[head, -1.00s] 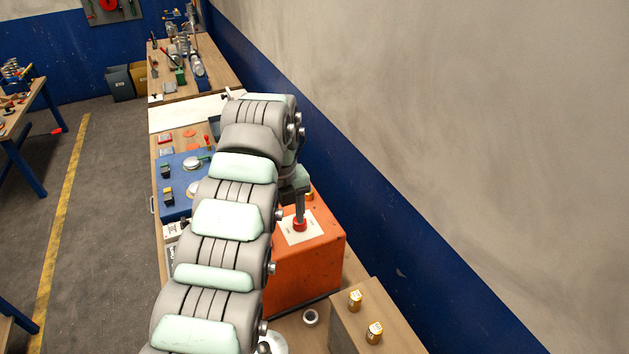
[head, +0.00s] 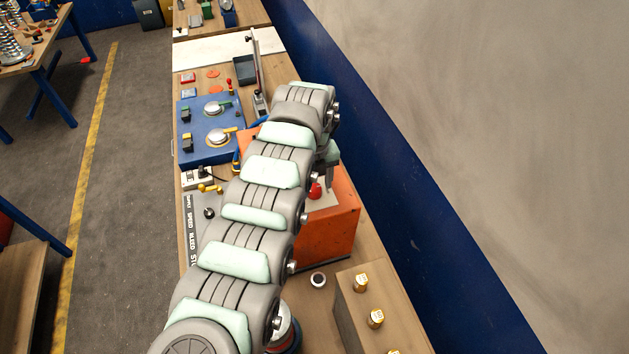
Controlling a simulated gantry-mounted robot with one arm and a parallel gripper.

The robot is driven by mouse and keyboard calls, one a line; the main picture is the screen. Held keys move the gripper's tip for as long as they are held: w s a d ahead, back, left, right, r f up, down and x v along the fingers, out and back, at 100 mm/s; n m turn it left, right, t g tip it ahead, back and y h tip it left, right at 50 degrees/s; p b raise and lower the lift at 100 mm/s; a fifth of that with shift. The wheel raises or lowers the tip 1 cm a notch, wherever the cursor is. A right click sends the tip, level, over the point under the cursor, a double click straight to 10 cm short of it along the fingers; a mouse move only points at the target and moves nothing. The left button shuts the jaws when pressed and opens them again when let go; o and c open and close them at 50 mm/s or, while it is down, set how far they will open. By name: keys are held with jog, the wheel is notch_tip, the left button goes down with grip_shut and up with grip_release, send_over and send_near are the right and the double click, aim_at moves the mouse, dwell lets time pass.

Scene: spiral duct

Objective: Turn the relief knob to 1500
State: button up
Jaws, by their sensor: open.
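A red knob (head: 315,191) sits on a pale plate on top of the orange box (head: 328,232). I take it for the relief knob; its markings are too small to read, and my arm covers part of it. My gripper (head: 331,182) hangs from the end of my arm just right of and behind the knob in the picture. Its fingers are mostly hidden by the arm and are open. I cannot tell whether they touch the knob.
A blue panel (head: 207,148) with round dials lies left of my arm. A dark labelled strip (head: 194,236) runs along the left bench edge. A wooden block (head: 348,300) with brass cylinders (head: 375,318) and a small ring (head: 318,280) stand in front. A wall bounds the right.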

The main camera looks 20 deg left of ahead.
jog(key=shift+f, duration=0.5)
jog(key=shift+c, duration=0.2)
grip_shut()
